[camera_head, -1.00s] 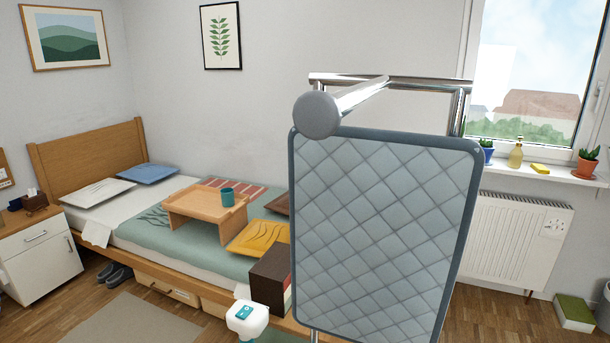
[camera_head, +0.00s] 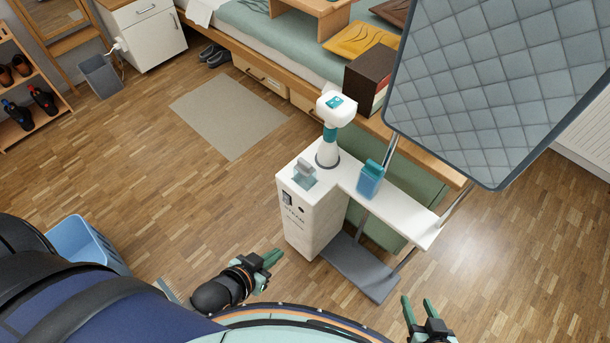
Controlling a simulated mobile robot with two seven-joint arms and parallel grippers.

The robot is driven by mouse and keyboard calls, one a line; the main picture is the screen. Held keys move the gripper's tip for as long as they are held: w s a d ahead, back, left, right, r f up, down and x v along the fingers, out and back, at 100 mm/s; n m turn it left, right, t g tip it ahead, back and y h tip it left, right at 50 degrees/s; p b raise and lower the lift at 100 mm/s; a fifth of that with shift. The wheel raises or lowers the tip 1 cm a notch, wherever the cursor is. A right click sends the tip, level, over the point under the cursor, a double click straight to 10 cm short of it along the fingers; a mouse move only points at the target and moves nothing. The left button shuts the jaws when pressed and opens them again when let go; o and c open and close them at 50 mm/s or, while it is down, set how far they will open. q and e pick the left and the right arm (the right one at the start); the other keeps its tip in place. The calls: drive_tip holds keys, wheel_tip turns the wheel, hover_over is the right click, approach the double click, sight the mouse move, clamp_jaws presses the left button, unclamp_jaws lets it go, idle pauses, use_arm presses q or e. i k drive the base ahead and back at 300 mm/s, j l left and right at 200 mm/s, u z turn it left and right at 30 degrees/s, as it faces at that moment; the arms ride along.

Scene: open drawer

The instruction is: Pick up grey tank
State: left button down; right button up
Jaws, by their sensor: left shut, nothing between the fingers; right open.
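A small grey tank (camera_head: 304,172) sits on top of the white steamer station (camera_head: 312,217), towards its left end. A blue tank (camera_head: 370,180) stands on the white shelf to the right of it. My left gripper (camera_head: 272,257) is shut and empty, in front of the station and to its lower left, apart from it. My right gripper (camera_head: 418,308) is open and empty near the bottom edge, pointing up in the picture, well below the shelf. Neither gripper touches a tank.
A white and teal steamer head (camera_head: 336,108) stands behind the grey tank. A quilted grey board (camera_head: 500,85) on metal poles rises at the right. A blue bin (camera_head: 82,243) is at the lower left. Wooden floor (camera_head: 185,205) is clear left of the station.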

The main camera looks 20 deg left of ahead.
sight(304, 174)
drive_tip(key=j+z, duration=0.45)
drive_tip(key=j, duration=1.25)
drive_tip(key=i, duration=0.05)
